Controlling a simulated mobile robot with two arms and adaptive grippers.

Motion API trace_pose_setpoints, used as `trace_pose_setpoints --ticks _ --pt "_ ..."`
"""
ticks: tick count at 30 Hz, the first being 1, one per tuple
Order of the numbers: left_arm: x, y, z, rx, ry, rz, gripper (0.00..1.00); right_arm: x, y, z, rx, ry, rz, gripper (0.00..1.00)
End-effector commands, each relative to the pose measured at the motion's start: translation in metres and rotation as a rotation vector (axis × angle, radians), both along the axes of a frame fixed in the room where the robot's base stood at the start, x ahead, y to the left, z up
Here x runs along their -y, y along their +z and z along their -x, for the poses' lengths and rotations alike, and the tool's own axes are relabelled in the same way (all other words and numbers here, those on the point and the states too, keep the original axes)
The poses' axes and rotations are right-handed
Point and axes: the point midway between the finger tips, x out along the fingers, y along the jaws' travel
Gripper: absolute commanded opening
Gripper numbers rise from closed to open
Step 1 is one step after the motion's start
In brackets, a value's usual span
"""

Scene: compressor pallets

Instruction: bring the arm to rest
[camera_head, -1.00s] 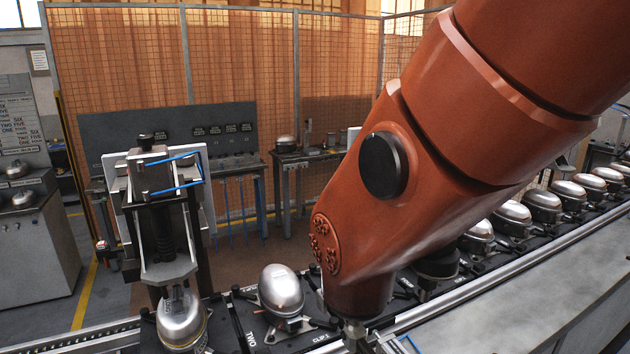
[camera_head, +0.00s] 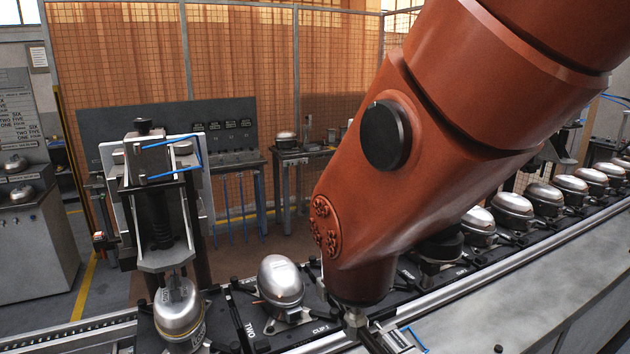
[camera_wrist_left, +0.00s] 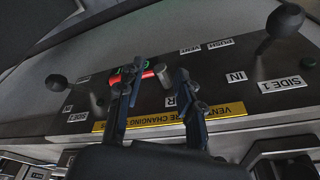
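A red rod (camera_wrist_left: 140,75) and a short grey cylinder (camera_wrist_left: 165,77) show near the fingertips. The left gripper is not seen in the head view.
Silver compressors (camera_head: 281,282) stand on dark pallets along a conveyor (camera_head: 500,262) running to the right. A press-like fixture (camera_head: 160,200) stands over one compressor (camera_head: 179,310) at left. A grey cabinet (camera_head: 35,240) and mesh fence (camera_head: 240,60) are behind.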

Motion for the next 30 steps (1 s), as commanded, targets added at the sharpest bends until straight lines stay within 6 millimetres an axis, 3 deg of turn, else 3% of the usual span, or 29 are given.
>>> trace_pose_setpoints --ticks 1,6,12,15,18,22,30 --pt "-0.001 -0.041 0.008 -0.021 -0.002 -0.002 0.36 0.0 -0.013 0.0 0.0 0.0 0.0 0.52" --pt "-0.005 -0.141 0.041 -0.057 -0.01 -0.006 0.36 0.0 -0.032 0.0 0.0 0.0 0.0 0.52" --pt "-0.015 -0.239 0.102 -0.1 -0.02 -0.011 0.36 0.0 -0.055 0.0 0.0 0.0 0.0 0.52" --pt "-0.021 -0.274 0.135 -0.119 -0.024 -0.015 0.36 0.0 -0.065 0.0 0.0 0.0 0.0 0.52" --pt "-0.027 -0.296 0.162 -0.132 -0.027 -0.017 0.36 0.0 -0.071 0.0 0.0 0.0 0.0 0.52" --pt "-0.031 -0.31 0.184 -0.141 -0.031 -0.018 0.36 0.0 -0.075 0.0 0.0 0.0 0.0 0.52" --pt "-0.033 -0.313 0.193 -0.143 -0.032 -0.019 0.36 0.0 -0.075 0.0 0.0 0.0 0.0 0.52"
